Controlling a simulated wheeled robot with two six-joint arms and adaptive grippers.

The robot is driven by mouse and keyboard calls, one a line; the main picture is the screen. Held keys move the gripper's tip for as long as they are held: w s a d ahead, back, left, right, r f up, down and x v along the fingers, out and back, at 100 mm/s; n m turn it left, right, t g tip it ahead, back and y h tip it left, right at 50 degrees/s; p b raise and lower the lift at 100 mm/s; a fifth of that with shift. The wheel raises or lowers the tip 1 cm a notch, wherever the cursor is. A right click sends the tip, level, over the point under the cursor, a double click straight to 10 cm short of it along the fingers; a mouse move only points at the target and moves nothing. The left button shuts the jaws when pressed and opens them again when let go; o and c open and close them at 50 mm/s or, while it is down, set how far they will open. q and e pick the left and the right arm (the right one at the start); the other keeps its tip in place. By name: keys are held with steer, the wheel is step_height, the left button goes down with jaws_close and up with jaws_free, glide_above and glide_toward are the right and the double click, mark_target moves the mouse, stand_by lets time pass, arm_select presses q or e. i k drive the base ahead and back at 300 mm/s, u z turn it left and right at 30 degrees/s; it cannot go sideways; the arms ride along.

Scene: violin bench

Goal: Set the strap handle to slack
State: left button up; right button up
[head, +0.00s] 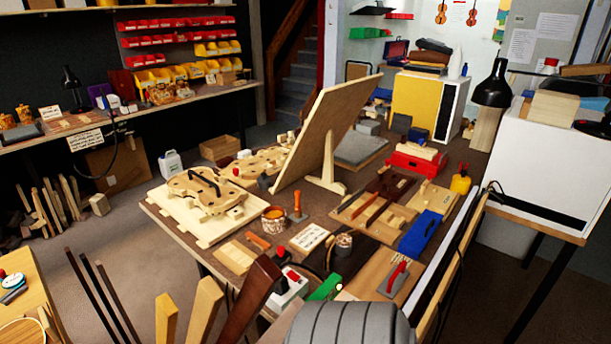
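A pale wooden violin-shaped form (188,198) lies on a light board (172,222) at the left of the bench. A dark curved piece (207,182), which may be the strap or its handle, arches over the form. It is too small to tell whether it is tight or slack. No part is plainly marked as the strap handle. Neither of my grippers is in the head view.
A brown-rimmed pot (274,219), an orange-handled tool (297,206), a blue box (420,232) and a red toolbox (416,160) crowd the bench.

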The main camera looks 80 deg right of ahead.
mark_target(392, 281)
steer(key=u, duration=0.5)
steer(key=k, duration=0.95)
steer(key=z, duration=1.25)
